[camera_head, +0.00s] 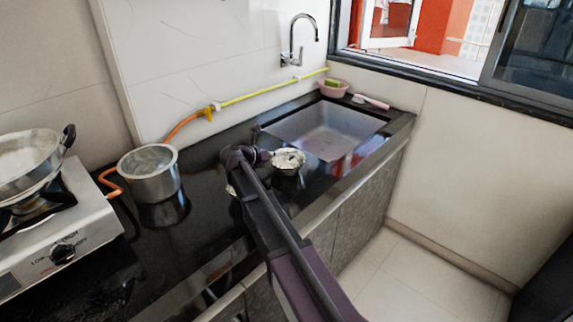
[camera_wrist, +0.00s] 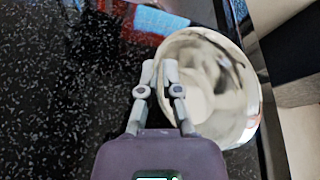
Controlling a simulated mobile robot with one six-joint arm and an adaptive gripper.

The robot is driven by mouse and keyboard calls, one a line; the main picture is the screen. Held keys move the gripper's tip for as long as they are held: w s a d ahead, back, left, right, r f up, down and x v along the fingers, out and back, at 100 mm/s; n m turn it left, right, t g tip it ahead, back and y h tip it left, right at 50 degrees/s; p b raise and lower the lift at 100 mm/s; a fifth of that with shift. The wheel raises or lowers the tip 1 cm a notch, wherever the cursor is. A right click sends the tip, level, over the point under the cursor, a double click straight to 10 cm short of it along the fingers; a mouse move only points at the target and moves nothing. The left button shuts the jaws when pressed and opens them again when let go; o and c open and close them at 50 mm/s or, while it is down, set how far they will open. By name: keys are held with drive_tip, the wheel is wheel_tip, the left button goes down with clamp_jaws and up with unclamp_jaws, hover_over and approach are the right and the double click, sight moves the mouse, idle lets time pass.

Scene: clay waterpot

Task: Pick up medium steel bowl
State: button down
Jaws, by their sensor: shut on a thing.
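The steel bowl (camera_head: 289,162) is small, round and shiny. In the head view it is at the left front corner of the sink. My gripper (camera_head: 268,155) reaches it from the left. In the wrist view the bowl (camera_wrist: 225,95) fills the right middle, with its open top facing the camera. My gripper (camera_wrist: 160,68) is shut on the bowl's left rim, one finger outside the wall and the other over the inside. I cannot tell whether the bowl touches the counter.
A steel pot (camera_head: 150,178) stands on the black counter (camera_head: 205,160) at left, beside a gas stove (camera_head: 70,235) with a pan (camera_head: 25,165). The sink (camera_head: 325,130) lies behind the bowl, with a faucet (camera_head: 292,45) above. A pink basin (camera_head: 333,88) sits at the back corner.

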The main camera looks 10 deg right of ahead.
drive_tip(key=shift+r, duration=0.2)
wheel_tip(320, 180, up, 10)
drive_tip(key=p, duration=1)
drive_tip(key=shift+f, duration=0.2)
drive_tip(key=shift+r, duration=0.1)
idle(0.5)
wheel_tip(320, 180, up, 9)
drive_tip(key=p, duration=0.8)
drive_tip(key=shift+f+p, duration=0.2)
drive_tip(key=shift+p, duration=0.2)
drive_tip(key=shift+s, duration=0.15)
